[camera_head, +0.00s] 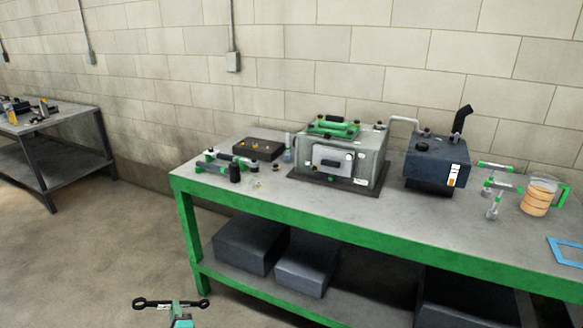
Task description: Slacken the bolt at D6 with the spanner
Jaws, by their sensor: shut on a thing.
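My gripper (181,312) is at the bottom edge, low in front of the green bench's left end. It is shut on the spanner (154,304), a dark double-ended tool with a ring at its left end, held roughly level across the picture. The gripper and spanner are well apart from the bench. The grey engine block (372,163) with a green cover (334,127) stands on a dark mat on the bench. The bolt at D6 cannot be picked out at this distance, and no D6 label is readable.
The green-edged bench (400,244) has a dark tray (258,148), green-handled tools (211,166), a dark blue tank (437,162), a jug of orange liquid (537,197) and a blue frame (567,252). Floor at left is clear.

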